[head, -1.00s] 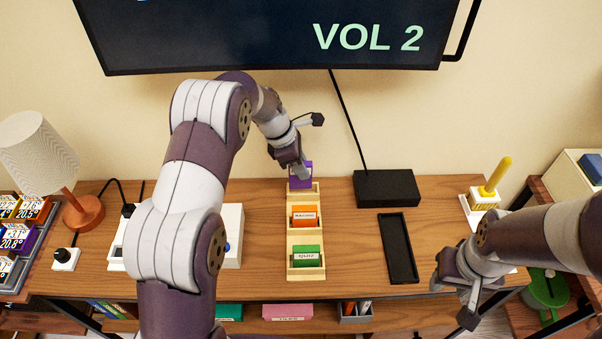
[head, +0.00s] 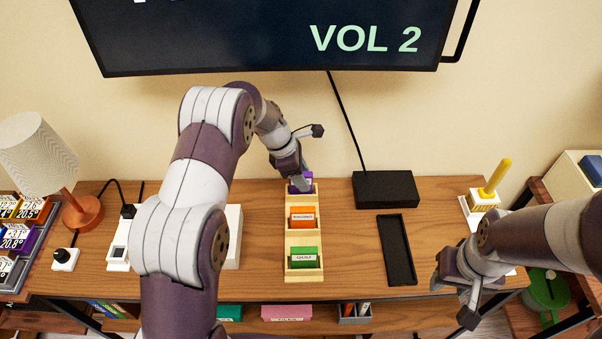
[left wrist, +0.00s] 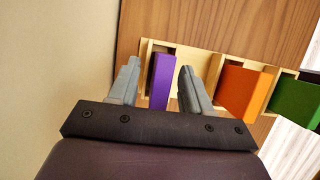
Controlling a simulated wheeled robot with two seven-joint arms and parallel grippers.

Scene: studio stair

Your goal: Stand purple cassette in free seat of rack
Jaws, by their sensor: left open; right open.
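The purple cassette (head: 308,180) stands in the far seat of the light wooden rack (head: 304,274), with its upper part showing. It also shows in the left wrist view (left wrist: 161,80). My left gripper (head: 302,185) is at the cassette. In the left wrist view its two fingers (left wrist: 158,82) are apart, one on each side of the cassette, with gaps visible. An orange cassette (head: 303,217) stands in the middle seat and a green cassette (head: 304,257) in the near seat. My right gripper (head: 462,300) is open and empty at the front right edge of the table.
A black box (head: 386,188) and a black tray (head: 397,250) lie right of the rack. A lamp (head: 72,190) and white devices stand at the left. A yellow-handled item (head: 487,190) is at the right. The screen (head: 265,35) hangs behind.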

